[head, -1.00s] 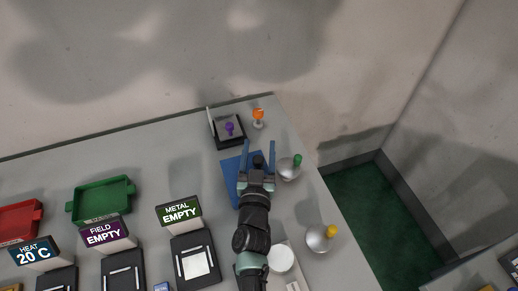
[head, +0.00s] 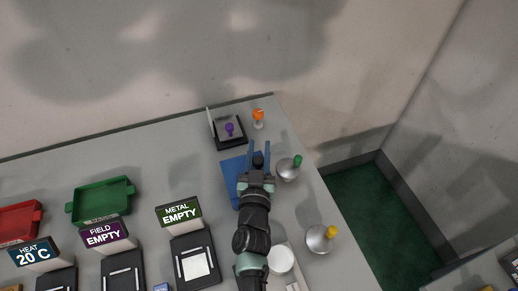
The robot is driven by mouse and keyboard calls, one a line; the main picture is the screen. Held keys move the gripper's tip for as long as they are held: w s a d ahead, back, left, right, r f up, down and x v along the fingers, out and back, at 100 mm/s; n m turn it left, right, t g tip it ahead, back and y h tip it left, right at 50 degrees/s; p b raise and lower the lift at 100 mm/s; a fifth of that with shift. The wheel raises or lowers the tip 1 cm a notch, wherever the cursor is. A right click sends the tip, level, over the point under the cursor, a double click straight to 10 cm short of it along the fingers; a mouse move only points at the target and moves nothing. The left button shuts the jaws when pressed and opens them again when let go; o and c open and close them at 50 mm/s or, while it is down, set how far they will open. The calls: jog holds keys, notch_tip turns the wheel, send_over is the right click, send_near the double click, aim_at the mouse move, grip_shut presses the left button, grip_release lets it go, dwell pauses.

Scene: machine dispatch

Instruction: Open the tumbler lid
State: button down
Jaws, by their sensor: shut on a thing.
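A blue flat panel (head: 231,182), which looks like the tumbler lid, lies near the right end of the grey bench. My gripper (head: 260,147) is over its right side with its two blue fingers drawn close together. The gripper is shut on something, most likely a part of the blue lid. The held part is hidden by the fingers and wrist. The lid looks flat and closed, though its right side is covered by my arm.
A black tray (head: 215,145) with a purple-knobbed piece (head: 230,129) stands behind. Orange- (head: 258,116), green- (head: 297,161) and yellow-topped (head: 331,232) pieces stand along the right edge. A green bin (head: 101,205) and signed stations, including METAL EMPTY (head: 180,211), stand left.

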aim_at(244, 164)
jog(key=shift+r, duration=0.1)
dwell(0.8)
